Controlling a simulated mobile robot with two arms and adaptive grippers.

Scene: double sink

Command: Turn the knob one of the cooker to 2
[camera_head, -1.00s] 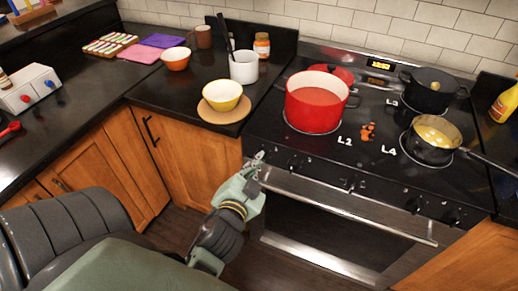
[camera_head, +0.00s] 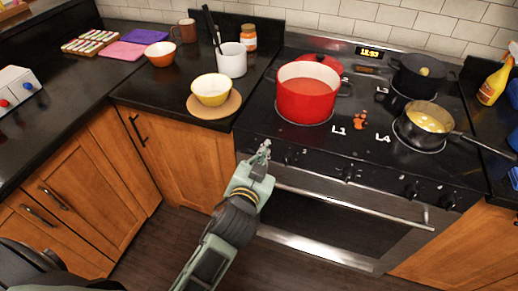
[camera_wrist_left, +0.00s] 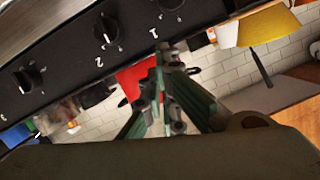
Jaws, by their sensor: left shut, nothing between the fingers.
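The cooker (camera_head: 330,215) has a black front panel with a row of dark knobs. One knob (camera_head: 290,157) is just right of my left gripper (camera_head: 264,148), which is shut and empty in front of the panel's left end. In the left wrist view the closed fingertips (camera_wrist_left: 163,58) are close to the panel's edge. That view shows a knob at the top (camera_wrist_left: 171,4), a middle knob (camera_wrist_left: 107,28) and a left knob (camera_wrist_left: 27,78), with white digits such as 1 and 2 beside them. Contact with a knob cannot be made out. My right gripper is not in view.
A red pot (camera_head: 306,98), a black pot (camera_head: 420,76) and a pan (camera_head: 427,124) stand on the cooktop. The oven handle (camera_head: 350,207) runs below the knobs. A yellow bowl (camera_head: 211,90) and a white mug (camera_head: 232,60) stand on the left counter.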

